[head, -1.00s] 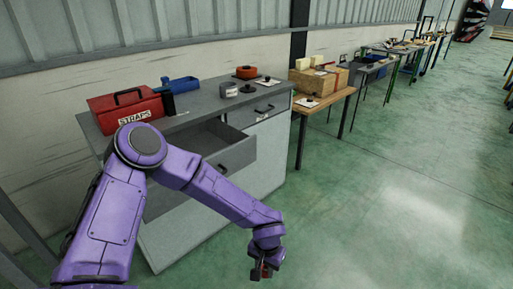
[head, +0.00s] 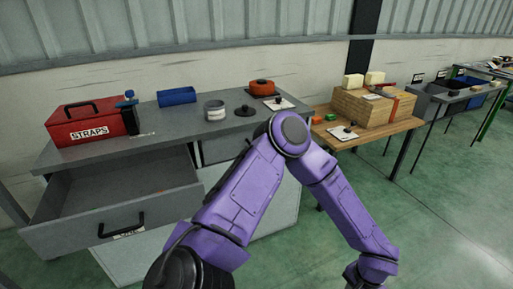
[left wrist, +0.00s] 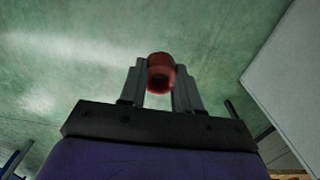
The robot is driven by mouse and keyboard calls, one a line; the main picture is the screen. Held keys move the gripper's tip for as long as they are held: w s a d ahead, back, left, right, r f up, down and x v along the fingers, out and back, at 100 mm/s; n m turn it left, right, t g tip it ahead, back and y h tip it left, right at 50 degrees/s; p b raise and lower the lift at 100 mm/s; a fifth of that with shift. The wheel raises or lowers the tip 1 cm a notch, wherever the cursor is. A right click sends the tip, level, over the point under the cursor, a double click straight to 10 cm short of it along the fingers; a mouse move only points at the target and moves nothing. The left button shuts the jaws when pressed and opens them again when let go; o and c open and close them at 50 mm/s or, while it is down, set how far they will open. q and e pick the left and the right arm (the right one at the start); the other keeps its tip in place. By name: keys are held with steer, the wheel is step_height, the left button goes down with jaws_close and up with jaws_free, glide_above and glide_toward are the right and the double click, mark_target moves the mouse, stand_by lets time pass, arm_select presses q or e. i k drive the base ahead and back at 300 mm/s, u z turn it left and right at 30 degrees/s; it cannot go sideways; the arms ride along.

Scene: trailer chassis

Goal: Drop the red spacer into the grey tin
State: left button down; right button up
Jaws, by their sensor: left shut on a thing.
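The grey tin (head: 215,110) stands upright and looks open-topped on the grey workbench, with a pale label on its side. A dark round lid with a knob (head: 245,111) lies just right of it. The red spacer (left wrist: 160,72) is a short red ring-like piece, seen in the left wrist view between my left gripper's fingers (left wrist: 160,88), which are shut on it. Green floor shows behind it. In the head view my left arm reaches past the bench front, low and right of the tin; its fingertips are cut off by the bottom edge. My right gripper is not in view.
An open drawer (head: 120,223) juts out at left. A wooden table (head: 372,131) with a large box stands at right.

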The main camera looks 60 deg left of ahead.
mark_target(214, 117)
steer(key=u, duration=0.65)
steer(key=i, duration=1.2)
steer(key=u, duration=1.15)
